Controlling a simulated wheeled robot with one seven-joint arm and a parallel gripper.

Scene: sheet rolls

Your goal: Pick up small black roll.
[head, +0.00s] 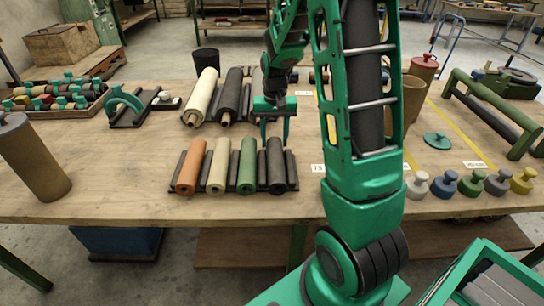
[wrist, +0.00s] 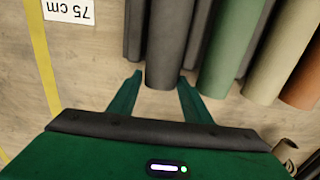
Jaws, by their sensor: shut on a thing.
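The small black roll (head: 276,165) lies at the right end of a row of small rolls on a dark rack (head: 292,172). My gripper (head: 275,138) is at the roll's far end, pointing down in the head view. In the wrist view the near end of the black roll (wrist: 168,60) sits between my two green fingers (wrist: 160,80), one on each side. My gripper is shut on this roll. The roll appears level with its neighbours; whether it touches the rack is hard to tell.
A green roll (head: 247,165) is close beside it, then a cream roll (head: 219,165) and an orange roll (head: 191,166). Larger cream (head: 203,95) and black (head: 229,97) rolls lie behind. A brown cylinder (head: 35,158) stands left. Several knobbed weights (head: 471,183) stand right.

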